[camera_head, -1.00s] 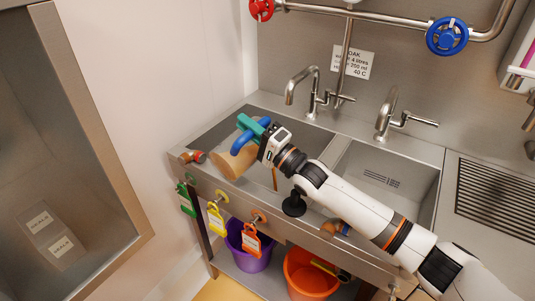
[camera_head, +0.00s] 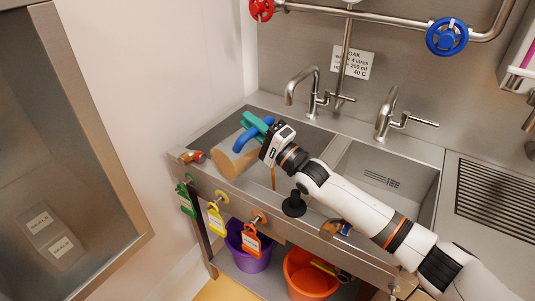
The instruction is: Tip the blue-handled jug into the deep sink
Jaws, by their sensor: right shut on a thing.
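The blue-handled jug (camera_head: 236,160) is a pale, see-through vessel with tan contents or colouring. It is tilted over the left sink basin (camera_head: 212,133), near its front left part. My right gripper (camera_head: 256,126), with teal fingers, is shut on the jug's blue handle (camera_head: 246,139). The fingers hide part of the handle. The right basin (camera_head: 405,187) shows a slotted overflow in its wall. I cannot tell from the picture which basin is the deeper. My left gripper is out of view.
Two taps (camera_head: 316,85) (camera_head: 388,115) stand behind the basins. A black plunger-like knob (camera_head: 294,204) and a thin brown upright strip (camera_head: 273,178) are near the front rim. Coloured tags (camera_head: 216,222) hang below. Purple (camera_head: 246,252) and orange (camera_head: 304,272) buckets stand underneath. A cabinet (camera_head: 75,150) is at left.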

